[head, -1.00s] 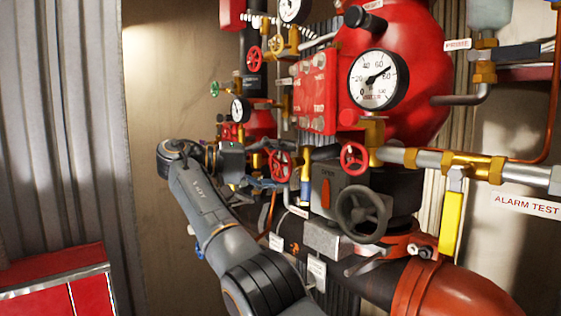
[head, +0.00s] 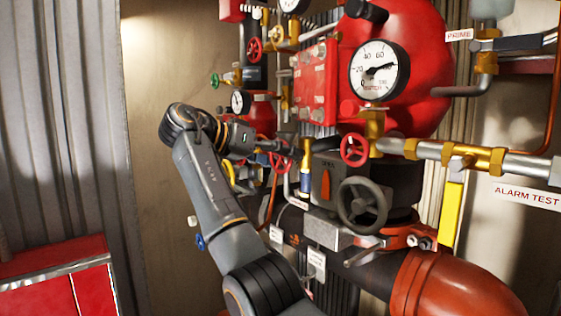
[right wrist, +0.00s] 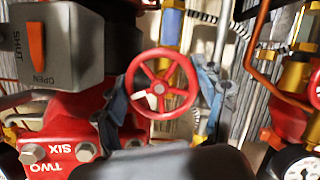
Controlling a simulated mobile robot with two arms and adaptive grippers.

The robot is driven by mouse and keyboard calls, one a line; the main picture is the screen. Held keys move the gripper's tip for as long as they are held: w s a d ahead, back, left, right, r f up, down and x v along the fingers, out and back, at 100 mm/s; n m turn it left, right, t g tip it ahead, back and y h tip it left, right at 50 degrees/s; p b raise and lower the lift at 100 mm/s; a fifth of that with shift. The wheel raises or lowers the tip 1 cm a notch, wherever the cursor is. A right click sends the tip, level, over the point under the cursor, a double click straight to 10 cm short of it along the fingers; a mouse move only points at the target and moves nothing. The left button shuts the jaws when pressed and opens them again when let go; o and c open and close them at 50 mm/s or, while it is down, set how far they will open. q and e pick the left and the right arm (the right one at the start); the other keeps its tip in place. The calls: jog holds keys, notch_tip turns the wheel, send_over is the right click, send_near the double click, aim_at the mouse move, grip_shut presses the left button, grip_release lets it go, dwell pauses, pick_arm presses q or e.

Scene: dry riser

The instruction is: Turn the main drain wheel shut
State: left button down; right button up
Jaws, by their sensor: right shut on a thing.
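A small red five-spoked handwheel (head: 281,154) sits on the pipework left of the grey indicator box. In the right wrist view this red handwheel (right wrist: 185,66) fills the middle, with a white tab near its hub. My right gripper (head: 264,150) is at the wheel. In the right wrist view its blue-grey fingers (right wrist: 163,92) lie on both sides of the rim, shut on it. No label that I can read names this wheel as the main drain. My left gripper is not in view.
A grey box (head: 325,180) with an orange pointer and a dark handwheel (head: 363,204) stand to the right. Another red wheel (head: 354,150) is beside brass fittings. A pressure gauge (head: 379,70) is above. A red cabinet (head: 55,285) stands at lower left.

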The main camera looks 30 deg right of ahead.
jog(key=shift+f+m+t+b, duration=0.15)
jog(key=shift+m+t+b, duration=0.2)
jog(key=shift+m+t, duration=0.25)
dwell(0.3)
jog(key=o, duration=1.2)
jog(key=shift+a+r, duration=0.2)
jog(key=v, duration=1.1)
jog(key=shift+w+a+r, duration=0.1)
jog(key=shift+a+r, duration=0.05)
jog(key=shift+a, duration=0.1)
